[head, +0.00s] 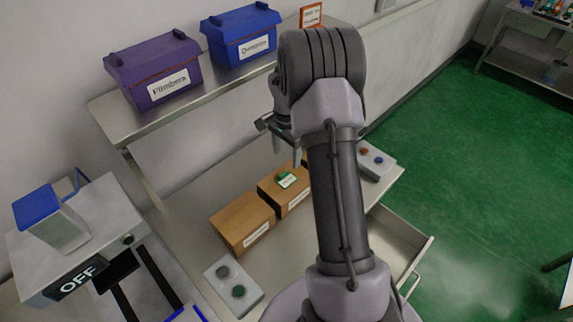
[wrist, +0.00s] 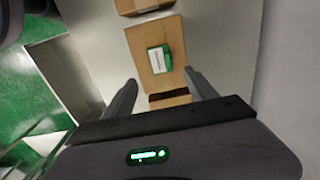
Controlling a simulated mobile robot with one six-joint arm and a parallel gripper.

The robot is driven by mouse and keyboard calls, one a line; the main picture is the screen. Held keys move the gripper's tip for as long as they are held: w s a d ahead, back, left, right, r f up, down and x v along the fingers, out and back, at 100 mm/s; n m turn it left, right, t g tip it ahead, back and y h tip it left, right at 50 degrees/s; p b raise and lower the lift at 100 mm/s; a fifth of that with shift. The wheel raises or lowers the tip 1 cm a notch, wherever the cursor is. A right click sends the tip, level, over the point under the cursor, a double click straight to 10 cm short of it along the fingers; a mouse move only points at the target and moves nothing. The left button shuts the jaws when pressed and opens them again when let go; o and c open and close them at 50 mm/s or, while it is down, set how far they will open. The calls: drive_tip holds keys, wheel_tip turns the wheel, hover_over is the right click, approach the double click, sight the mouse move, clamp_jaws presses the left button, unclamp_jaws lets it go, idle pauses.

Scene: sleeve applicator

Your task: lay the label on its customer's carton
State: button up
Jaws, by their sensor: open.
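A small green label (head: 286,180) with a white printed face lies on top of the right one of two brown cartons. This right carton (head: 268,192) and the left carton (head: 240,220) each have a white printed strip on the front; the names are too small to read. My gripper (head: 286,153) is open and empty above the right carton, partly hidden by my arm. In the wrist view the label (wrist: 159,59) lies ahead of the spread fingers (wrist: 160,80), apart from them, on the carton (wrist: 143,42).
The cartons stand on a steel bench (head: 190,232) between a button box (head: 233,285) and another button box (head: 375,160). A purple bin (head: 152,68) marked Plimbera and a blue bin (head: 241,35) stand on the shelf above. A machine marked OFF (head: 75,245) is at left; an open drawer (head: 405,245) is at right.

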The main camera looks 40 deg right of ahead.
drive_tip(key=s+a+r+n+t, duration=0.1)
drive_tip(key=s+a+r+n, duration=0.1)
drive_tip(key=a+r, duration=0.65)
drive_tip(key=s+a+r+n+t, duration=0.25)
drive_tip(key=a+r, duration=0.25)
drive_tip(key=r, duration=0.6)
drive_tip(key=s+a+r+n+t+y, duration=0.1)
drive_tip(key=s+a+r+n, duration=0.1)
drive_tip(key=s+a, duration=0.5)
drive_tip(key=s+a+r+n+t+y, duration=0.1)
drive_tip(key=s+a+r+n, duration=0.2)
drive_tip(key=s, duration=0.9)
drive_tip(key=a+n, duration=0.2)
drive_tip(key=a, duration=0.2)
drive_tip(key=shift+a, duration=0.2)
